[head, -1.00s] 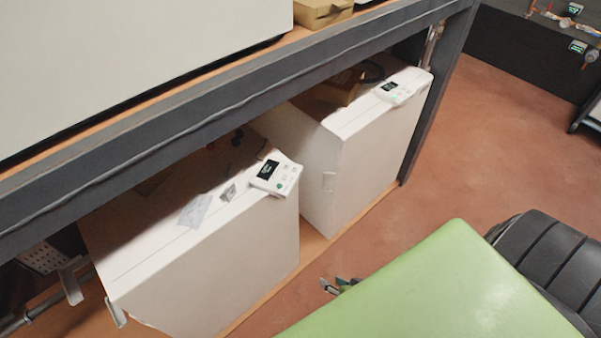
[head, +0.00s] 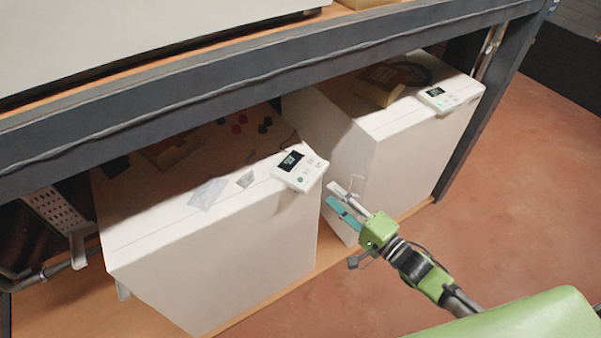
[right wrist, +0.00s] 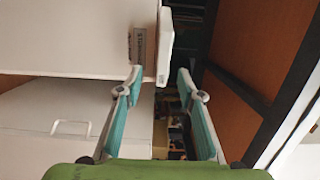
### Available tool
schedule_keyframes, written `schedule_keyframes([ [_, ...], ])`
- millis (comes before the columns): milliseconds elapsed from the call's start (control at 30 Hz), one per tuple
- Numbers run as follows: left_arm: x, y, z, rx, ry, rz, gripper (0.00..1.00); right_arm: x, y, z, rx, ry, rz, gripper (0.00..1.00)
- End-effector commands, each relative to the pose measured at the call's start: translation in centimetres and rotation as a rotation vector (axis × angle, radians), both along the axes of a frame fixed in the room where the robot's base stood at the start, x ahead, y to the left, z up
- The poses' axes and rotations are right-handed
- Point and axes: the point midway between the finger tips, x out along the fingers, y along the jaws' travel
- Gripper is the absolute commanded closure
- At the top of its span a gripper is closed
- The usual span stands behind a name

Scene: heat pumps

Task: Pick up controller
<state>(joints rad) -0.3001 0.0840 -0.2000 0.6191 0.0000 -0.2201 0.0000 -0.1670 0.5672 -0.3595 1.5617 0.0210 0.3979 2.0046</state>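A white controller (head: 300,169) with a dark display and small buttons lies on the top right corner of the nearer white unit (head: 215,260), overhanging its edge a little. A second, similar controller (head: 438,100) lies on the farther white unit (head: 420,150). My right gripper (head: 338,196) is just right of and below the nearer controller, apart from it. In the right wrist view its two teal-padded fingers (right wrist: 159,76) are spread with nothing between them. A white slab, seemingly the nearer controller seen edge-on (right wrist: 165,45), stands ahead of the fingertips. My left gripper is not in view.
A dark shelf beam (head: 250,95) runs above both units and limits the room over them. A cardboard box (head: 390,83) sits on the farther unit; papers (head: 208,193) lie on the nearer one. The red floor at right is open.

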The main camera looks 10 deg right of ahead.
Motion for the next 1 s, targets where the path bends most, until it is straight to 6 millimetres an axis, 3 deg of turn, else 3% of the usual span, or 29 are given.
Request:
schedule_keyframes([
  [267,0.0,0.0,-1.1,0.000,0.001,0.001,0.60,2.1,1.1,0.0,0.000,-0.001,0.000,0.65],
  [533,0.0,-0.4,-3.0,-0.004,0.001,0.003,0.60,5.5,2.8,0.3,0.000,-0.001,0.000,0.65],
  [867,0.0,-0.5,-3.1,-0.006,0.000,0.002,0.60,6.1,3.1,0.6,-0.001,0.002,-0.001,0.65],
  [1000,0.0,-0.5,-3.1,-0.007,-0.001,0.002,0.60,6.1,3.1,0.5,-0.001,0.002,-0.001,1.00],
])
